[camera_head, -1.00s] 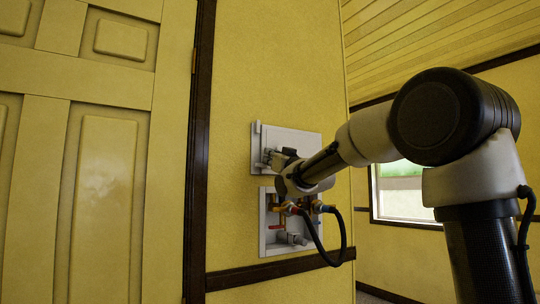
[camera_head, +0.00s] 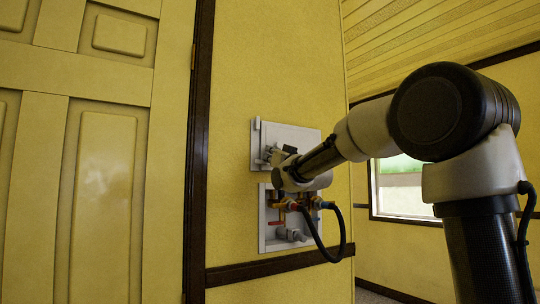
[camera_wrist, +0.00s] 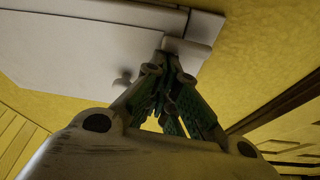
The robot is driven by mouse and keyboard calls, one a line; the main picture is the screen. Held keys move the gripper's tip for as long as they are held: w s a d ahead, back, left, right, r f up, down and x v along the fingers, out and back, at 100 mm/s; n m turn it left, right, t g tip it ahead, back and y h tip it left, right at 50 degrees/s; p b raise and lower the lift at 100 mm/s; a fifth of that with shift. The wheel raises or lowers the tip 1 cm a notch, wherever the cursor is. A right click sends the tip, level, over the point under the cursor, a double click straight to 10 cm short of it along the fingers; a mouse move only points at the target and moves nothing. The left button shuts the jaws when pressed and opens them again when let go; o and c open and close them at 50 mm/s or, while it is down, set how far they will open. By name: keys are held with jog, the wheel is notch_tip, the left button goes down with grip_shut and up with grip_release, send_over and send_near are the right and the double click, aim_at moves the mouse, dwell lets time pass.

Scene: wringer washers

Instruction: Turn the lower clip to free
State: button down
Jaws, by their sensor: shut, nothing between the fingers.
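A pale panel (camera_head: 292,133) on the yellow wall forms the upper part of the washer box. In the wrist view the panel (camera_wrist: 85,50) fills the upper left, with a small pale knob-like piece (camera_wrist: 122,78) near its edge. I cannot tell surely whether this piece is the lower clip. My gripper (camera_wrist: 166,50) is shut and empty, its fingertips over the panel's edge by a pale corner block (camera_wrist: 190,55). I cannot tell whether they touch. In the head view my gripper (camera_head: 270,156) is at the panel's lower left, partly hidden by my wrist.
Below the panel is an open recessed box (camera_head: 266,238) with red-handled brass valves (camera_head: 278,220) and a dark looping hose (camera_head: 338,240). A dark wooden rail (camera_head: 245,276) runs beneath. A yellow door (camera_head: 105,190) stands left, and a window (camera_head: 402,190) is at right.

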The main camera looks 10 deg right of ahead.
aim_at(267, 170)
jog(key=shift+m, duration=0.3)
jog(key=shift+a+f+m+g+h, duration=0.2)
jog(key=shift+f+m+h, duration=0.75)
jog(key=shift+m, duration=1.5)
jog(key=shift+d+f+m+g+h, duration=0.25)
jog(key=shift+f+m+h, duration=0.6)
jog(key=shift+m, duration=1.65)
jog(key=shift+a+f+m+g+h, duration=0.25)
jog(key=shift+f+m+h, duration=0.7)
jog(key=shift+m, duration=1.5)
jog(key=shift+s, duration=0.1)
